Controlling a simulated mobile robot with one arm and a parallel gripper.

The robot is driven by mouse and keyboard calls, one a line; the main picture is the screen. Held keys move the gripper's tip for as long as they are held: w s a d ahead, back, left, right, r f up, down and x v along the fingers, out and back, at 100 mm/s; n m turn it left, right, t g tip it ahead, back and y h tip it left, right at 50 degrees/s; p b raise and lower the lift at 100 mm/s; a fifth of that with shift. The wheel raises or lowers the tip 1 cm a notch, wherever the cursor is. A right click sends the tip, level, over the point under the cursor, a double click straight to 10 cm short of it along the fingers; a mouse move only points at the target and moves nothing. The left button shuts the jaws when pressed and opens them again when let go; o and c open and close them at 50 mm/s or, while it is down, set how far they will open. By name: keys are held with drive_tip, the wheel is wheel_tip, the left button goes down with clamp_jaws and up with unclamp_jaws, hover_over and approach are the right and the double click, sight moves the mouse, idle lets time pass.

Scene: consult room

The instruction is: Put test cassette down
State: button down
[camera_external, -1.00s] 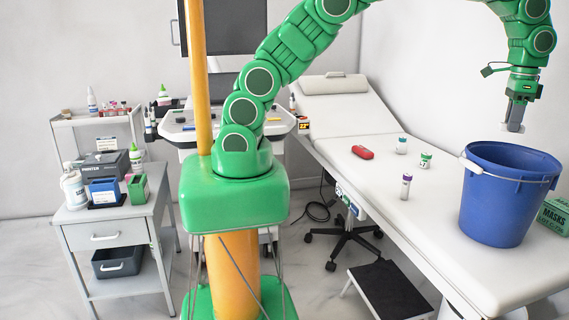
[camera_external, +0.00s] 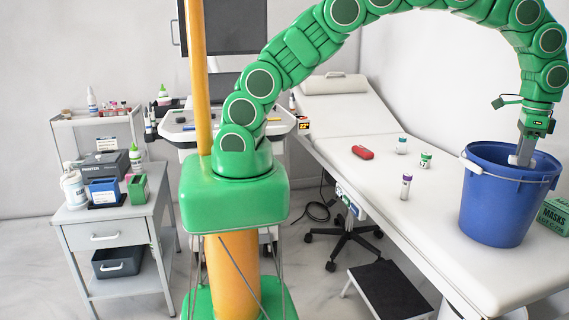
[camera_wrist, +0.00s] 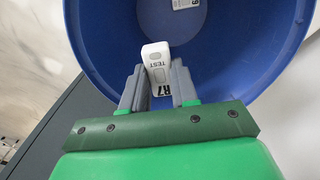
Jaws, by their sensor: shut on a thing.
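The white test cassette (camera_wrist: 156,62), marked "TEST", is held between the two grey fingers of my gripper (camera_wrist: 158,85) in the wrist view. My gripper is shut on it. In the external view my gripper (camera_external: 522,158) points down at the mouth of the blue bucket (camera_external: 493,205), with its fingertips at rim level or slightly inside. The cassette is hard to make out there. In the wrist view the bucket's blue inner wall (camera_wrist: 105,35) surrounds the cassette, and a white label (camera_wrist: 185,3) and a grey patch show inside it.
The bucket stands on the white exam table (camera_external: 440,232). A red case (camera_external: 362,152), a purple-capped tube (camera_external: 406,186) and two small vials (camera_external: 425,160) are on the table to its left. A green masks box (camera_external: 555,215) is at its right.

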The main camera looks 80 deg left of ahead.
wheel_tip(320, 180, down, 22)
drive_tip(key=shift+r, duration=0.1)
idle(0.7)
drive_tip(key=c, duration=0.9)
unclamp_jaws()
drive_tip(key=shift+o, duration=0.2)
wheel_tip(320, 180, up, 12)
